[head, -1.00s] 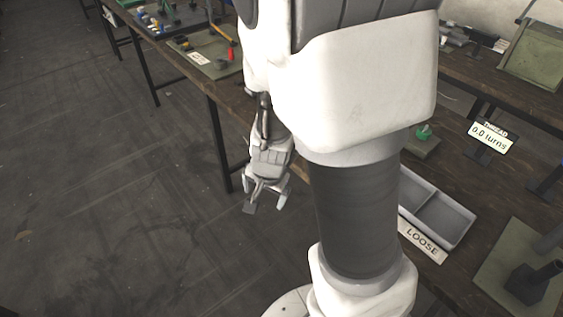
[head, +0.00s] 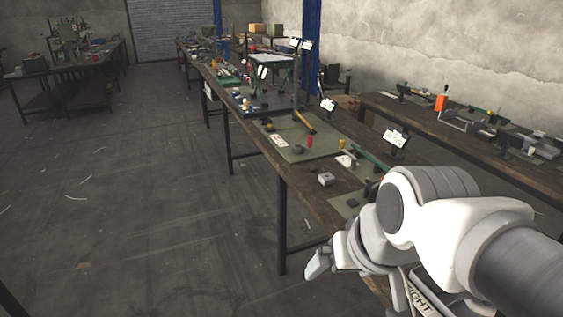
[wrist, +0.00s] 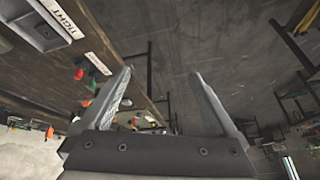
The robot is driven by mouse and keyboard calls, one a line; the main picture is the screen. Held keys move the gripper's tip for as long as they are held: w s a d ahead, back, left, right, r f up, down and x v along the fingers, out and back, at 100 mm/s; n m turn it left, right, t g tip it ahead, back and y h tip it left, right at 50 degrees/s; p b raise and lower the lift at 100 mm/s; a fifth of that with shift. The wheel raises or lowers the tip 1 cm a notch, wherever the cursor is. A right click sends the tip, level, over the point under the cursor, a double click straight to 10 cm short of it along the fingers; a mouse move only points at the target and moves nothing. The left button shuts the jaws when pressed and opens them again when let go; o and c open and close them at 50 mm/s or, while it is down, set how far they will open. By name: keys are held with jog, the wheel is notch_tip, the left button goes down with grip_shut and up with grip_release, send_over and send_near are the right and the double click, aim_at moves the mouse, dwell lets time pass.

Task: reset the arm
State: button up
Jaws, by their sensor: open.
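My gripper (wrist: 163,98) is open and empty in the wrist view, its two fingers spread apart with floor and a workbench beyond them. In the head view my arm fills the lower right, folded in front of the near end of the long workbench (head: 335,197). Part of my gripper shows at the left of the arm, beside the bench edge; the rest is hidden behind the arm.
The bench carries green mats (head: 285,140), a red part (head: 310,141), a grey block (head: 326,179) and small signs (head: 396,138). A second bench (head: 470,140) stands along the right wall. Open floor (head: 150,200) lies to the left.

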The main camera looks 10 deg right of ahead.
jog(key=shift+s+d+r+n+h, duration=0.35)
jog(key=shift+s+r, duration=0.25)
jog(key=shift+s, duration=0.2)
jog(key=shift+r+p, duration=1.2)
